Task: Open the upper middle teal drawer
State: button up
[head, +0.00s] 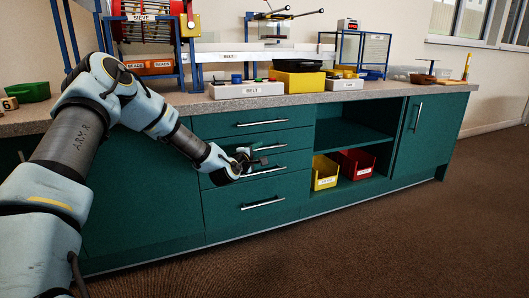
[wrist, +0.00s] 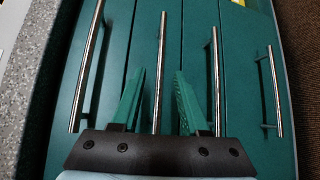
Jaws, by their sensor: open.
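The teal drawer stack stands under the counter, with its drawers all looking shut. The upper middle drawer (head: 292,138) has a silver bar handle (wrist: 161,45), second from the counter side in the wrist view. My gripper (head: 256,155) is in front of that drawer. In the wrist view my gripper (wrist: 159,72) is open, its green fingers to either side of the second handle. The handle's near part runs down between the fingers toward the palm. I cannot tell whether the fingers touch it. In the head view my gripper partly hides this drawer's front.
An open shelf to the right holds a yellow bin (head: 324,173) and a red bin (head: 357,164). The counter (head: 205,104) carries sorting trays. The brown floor (head: 400,240) in front is clear.

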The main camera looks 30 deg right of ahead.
aim_at(264, 148)
jog(key=b+x, duration=0.1)
jog(key=x, duration=0.5)
jog(key=shift+c, duration=0.2)
grip_shut()
dwell(1.2)
